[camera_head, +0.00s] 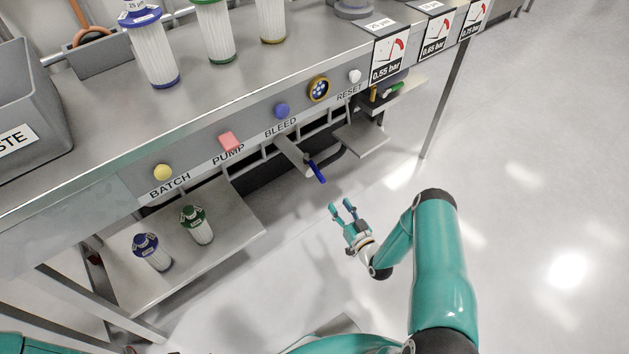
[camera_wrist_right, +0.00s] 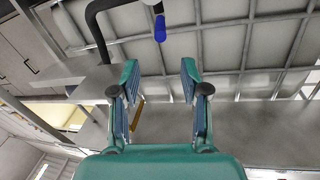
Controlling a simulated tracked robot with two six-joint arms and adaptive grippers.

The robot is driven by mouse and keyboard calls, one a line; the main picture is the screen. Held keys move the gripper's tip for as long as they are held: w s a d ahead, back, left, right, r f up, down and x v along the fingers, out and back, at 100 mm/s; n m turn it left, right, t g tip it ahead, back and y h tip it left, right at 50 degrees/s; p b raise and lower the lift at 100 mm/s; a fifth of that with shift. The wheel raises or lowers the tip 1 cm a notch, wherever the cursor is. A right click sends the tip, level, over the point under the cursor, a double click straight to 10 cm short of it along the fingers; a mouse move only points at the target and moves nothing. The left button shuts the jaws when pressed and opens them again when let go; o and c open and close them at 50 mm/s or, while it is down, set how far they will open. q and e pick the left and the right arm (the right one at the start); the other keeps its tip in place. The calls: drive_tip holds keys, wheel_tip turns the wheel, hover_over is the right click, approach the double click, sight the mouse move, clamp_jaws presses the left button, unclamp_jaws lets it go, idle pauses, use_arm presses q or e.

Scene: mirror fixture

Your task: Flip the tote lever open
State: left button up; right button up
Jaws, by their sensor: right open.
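A blue lever (camera_head: 317,171) hangs at the end of a grey pipe (camera_head: 292,153) under the bench front, below the BLEED label. I take it for the tote lever; no tote is clearly seen at it. In the right wrist view the blue lever (camera_wrist_right: 160,28) shows at the top, ahead of the gap between my fingers. My right gripper (camera_head: 343,208) is open and empty, to the lower right of the lever and apart from it. Its two fingers also show spread in the right wrist view (camera_wrist_right: 160,75). My left gripper is not in view.
The bench front carries a yellow button (camera_head: 163,172), a pink button (camera_head: 230,141) and a blue knob (camera_head: 282,110). A lower shelf (camera_head: 235,225) holds a blue-capped and a green-capped filter. A small shelf (camera_head: 362,138) juts out right of the lever. The floor is clear.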

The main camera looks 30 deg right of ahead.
sight(317, 172)
drive_tip(key=w+b, duration=0.2)
drive_tip(key=w, duration=0.3)
drive_tip(key=w+d+b, duration=0.1)
drive_tip(key=w, duration=0.4)
drive_tip(key=w+b, duration=0.2)
drive_tip(key=w, duration=0.3)
drive_tip(key=shift+w+d+f+b, duration=0.1)
drive_tip(key=shift+w+d+b, duration=0.2)
drive_tip(key=shift+d, duration=0.1)
drive_tip(key=shift+w, duration=0.5)
clamp_jaws()
